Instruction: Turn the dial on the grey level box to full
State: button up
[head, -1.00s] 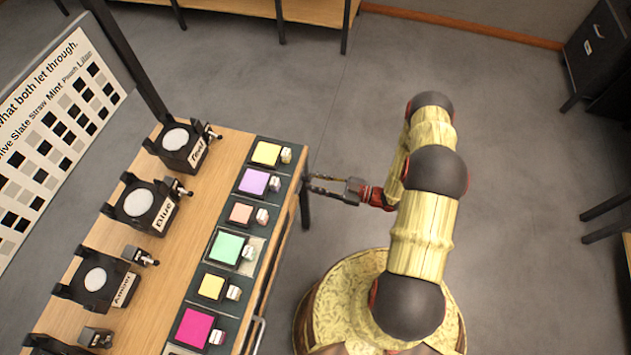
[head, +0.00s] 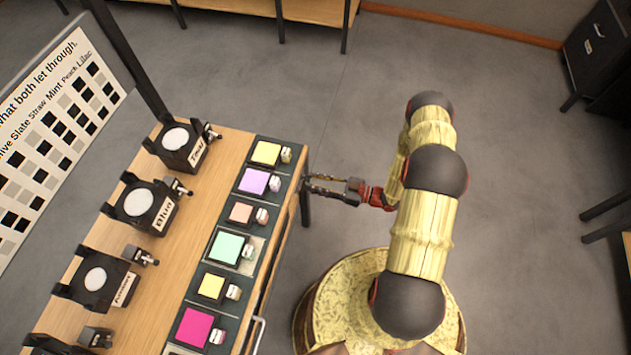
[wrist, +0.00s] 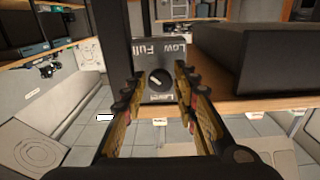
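The grey level box (wrist: 146,58) is straight ahead in the wrist view, with the words Low, Full and Level on its face. Its dial (wrist: 158,80) is a dark round knob with a pale pointer line lying slanted. I cannot tell surely which mark the pointer faces. My gripper (wrist: 159,72) is open, with one finger to each side of the dial in the picture; contact is not clear. In the head view my gripper (head: 318,184) is at the right edge of the wooden table, and the grey box cannot be made out there.
A large dark box (wrist: 262,55) stands right of the level box on a wooden top (wrist: 255,103). In the head view the table (head: 217,160) carries lamps with name plates (head: 183,147) and a row of coloured squares (head: 255,182). Open floor (head: 330,110) lies beyond my gripper.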

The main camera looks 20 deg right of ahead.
jog(key=o, duration=0.3)
jog(key=shift+r, duration=0.1)
jog(key=v, duration=1.2)
dwell(0.5)
